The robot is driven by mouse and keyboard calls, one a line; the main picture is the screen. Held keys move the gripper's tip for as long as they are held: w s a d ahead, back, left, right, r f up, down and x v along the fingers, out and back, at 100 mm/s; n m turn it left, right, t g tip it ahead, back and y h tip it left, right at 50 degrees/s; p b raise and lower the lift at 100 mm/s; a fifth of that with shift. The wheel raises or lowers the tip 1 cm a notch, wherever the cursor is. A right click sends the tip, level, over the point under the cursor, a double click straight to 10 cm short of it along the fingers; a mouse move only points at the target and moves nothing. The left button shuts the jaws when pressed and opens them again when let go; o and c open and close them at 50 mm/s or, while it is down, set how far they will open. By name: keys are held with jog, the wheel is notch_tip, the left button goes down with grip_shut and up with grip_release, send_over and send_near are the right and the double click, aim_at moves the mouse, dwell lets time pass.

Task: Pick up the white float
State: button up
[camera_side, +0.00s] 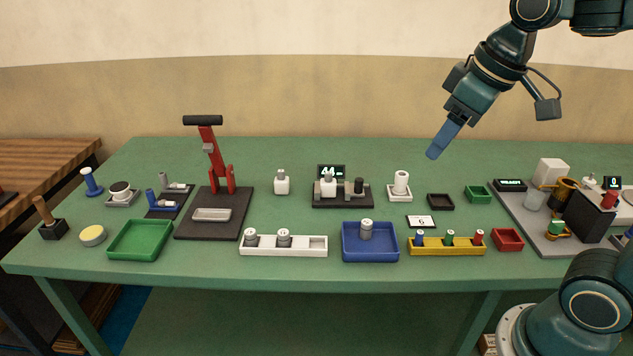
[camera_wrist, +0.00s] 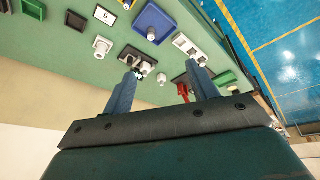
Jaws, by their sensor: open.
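I cannot tell for certain which white piece is the float. A small white block-like piece with a grey top (camera_side: 282,182) stands alone on the green table; in the wrist view it (camera_wrist: 162,78) appears between my fingertips, well beyond them. Another white piece (camera_side: 328,186) sits in the dark fixture with a display, and a white cylinder (camera_side: 401,181) stands on a white pad. My gripper (camera_side: 436,151) is high above the table's back, right of these pieces, tilted down-left. In the wrist view its blue fingers (camera_wrist: 163,69) are apart with nothing held.
The dark fixture (camera_side: 356,202) is right of the lone piece, and a tall red lever press (camera_side: 212,160) is left. A blue tray (camera_side: 348,253), white rack (camera_side: 315,252) and yellow rack (camera_side: 432,251) line the front. Bare table surrounds the lone piece.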

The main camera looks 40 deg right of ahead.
jog(key=w+d+r+n+g, duration=0.1)
jog(key=w+d+n, duration=0.1)
jog(key=w, duration=0.8)
jog(key=n+g, duration=0.3)
jog(key=n, duration=0.2)
send_over(329, 181)
jog(key=w, duration=0.1)
notch_tip(329, 181, down, 16)
jog(key=shift+d+f, duration=0.15)
jog(key=shift+f, duration=2.05)
jog(key=shift+d+f, duration=0.15)
jog(key=shift+f, duration=2.05)
jog(key=shift+s+f, duration=0.1)
jog(key=shift+f, duration=2.45)
